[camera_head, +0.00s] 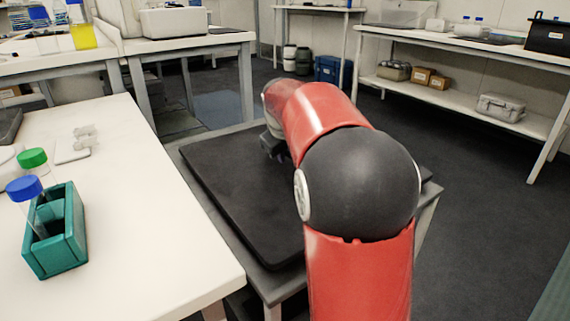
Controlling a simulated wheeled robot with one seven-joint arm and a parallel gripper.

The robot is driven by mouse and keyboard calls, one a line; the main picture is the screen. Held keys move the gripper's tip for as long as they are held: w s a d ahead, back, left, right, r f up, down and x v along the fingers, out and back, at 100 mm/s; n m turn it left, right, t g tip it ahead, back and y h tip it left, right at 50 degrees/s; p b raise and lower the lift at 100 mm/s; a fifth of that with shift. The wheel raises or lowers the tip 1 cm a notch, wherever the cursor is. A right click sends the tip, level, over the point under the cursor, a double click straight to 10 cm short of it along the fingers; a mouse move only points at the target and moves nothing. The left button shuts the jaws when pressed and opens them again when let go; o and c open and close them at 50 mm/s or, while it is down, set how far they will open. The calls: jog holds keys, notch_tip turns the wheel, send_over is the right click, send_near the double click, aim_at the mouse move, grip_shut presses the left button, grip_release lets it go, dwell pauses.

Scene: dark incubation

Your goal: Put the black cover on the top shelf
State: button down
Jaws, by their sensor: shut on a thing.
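A broad, flat black cover (225,190) with rounded corners shows over a low grey table (279,287) in the middle of the view. My gripper (271,148) is at the cover's far right part, pointing down, and is shut on it. The fingertips are small and dark against the cover, so the exact grip is hard to see. My red arm hides the cover's right side. I cannot tell whether the cover touches the table. A white rack at the right has a top shelf (430,38) with items on it and a lower shelf (455,103).
A white bench (150,235) at the left holds a teal tube rack (57,240) with blue- and green-capped tubes. A black box (548,37) stands at the top shelf's right end. Cases and small boxes fill parts of the lower shelf. Dark floor is clear at the right.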

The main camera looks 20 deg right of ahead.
notch_tip(320, 180, down, 3)
jog(key=shift+r, duration=0.1)
jog(key=c, duration=1.4)
grip_release()
jog(key=p+v, duration=0.1)
jog(key=v, duration=1.1)
jog(key=shift+r, duration=0.1)
